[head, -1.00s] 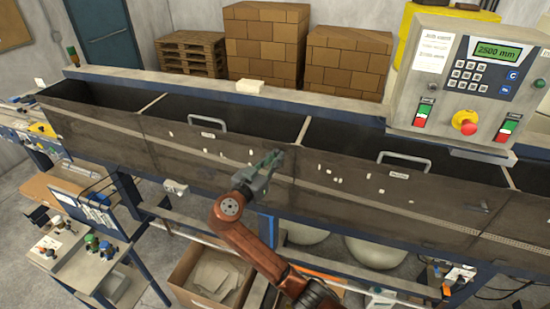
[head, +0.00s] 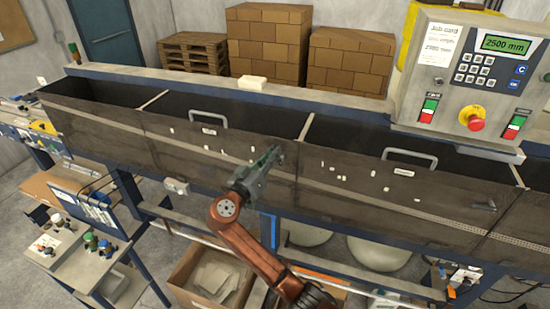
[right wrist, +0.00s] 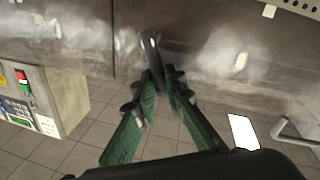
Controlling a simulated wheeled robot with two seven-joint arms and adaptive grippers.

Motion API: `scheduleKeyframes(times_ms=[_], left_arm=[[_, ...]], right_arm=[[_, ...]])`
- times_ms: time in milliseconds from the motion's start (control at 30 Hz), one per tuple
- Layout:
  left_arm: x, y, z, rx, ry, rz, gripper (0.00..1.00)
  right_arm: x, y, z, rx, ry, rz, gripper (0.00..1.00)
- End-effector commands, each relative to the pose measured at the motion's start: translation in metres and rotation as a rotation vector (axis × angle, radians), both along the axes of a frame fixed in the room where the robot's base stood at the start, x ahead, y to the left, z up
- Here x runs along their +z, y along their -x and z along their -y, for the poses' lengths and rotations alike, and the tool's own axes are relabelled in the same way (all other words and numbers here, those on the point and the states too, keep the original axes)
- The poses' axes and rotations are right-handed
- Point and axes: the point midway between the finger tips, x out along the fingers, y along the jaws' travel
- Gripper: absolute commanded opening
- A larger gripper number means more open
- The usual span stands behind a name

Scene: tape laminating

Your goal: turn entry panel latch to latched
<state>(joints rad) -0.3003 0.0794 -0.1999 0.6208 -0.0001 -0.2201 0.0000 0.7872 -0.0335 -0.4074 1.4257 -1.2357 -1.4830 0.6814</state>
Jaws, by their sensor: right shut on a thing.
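My right gripper (head: 277,152) is at the front of the dark panels, near the seam between the left panel (head: 170,142) and the one to its right. In the right wrist view, the green fingers of this gripper (right wrist: 163,82) are closed around the lower end of a small dark metal latch (right wrist: 150,48). The latch stands nearly upright in that view, slightly tilted, its far end free. In the head view the gripper hides most of this latch. A label (head: 209,131), too small to read, sits on the left panel. My left gripper is not in view.
A second latch (head: 483,206) is on the right panel (head: 350,165). Handles rise from both panels' top edges. A control console (head: 480,70) with a red stop button stands at the right. A cardboard box (head: 210,280) sits below the panels.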

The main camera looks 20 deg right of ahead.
Motion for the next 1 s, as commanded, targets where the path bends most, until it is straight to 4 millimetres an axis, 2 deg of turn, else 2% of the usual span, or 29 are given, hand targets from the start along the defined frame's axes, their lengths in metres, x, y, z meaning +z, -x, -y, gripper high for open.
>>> scheduleKeyframes(times_ms=[100,433,1000], left_arm=[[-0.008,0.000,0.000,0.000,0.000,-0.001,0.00],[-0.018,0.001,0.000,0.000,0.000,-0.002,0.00],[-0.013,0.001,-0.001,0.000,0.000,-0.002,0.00]], right_arm=[[-0.005,-0.003,-0.005,0.002,0.093,-0.063,0.00],[-0.014,-0.009,-0.013,0.002,0.353,-0.240,0.00],[-0.033,-0.014,-0.020,0.002,0.781,-0.529,0.00]])
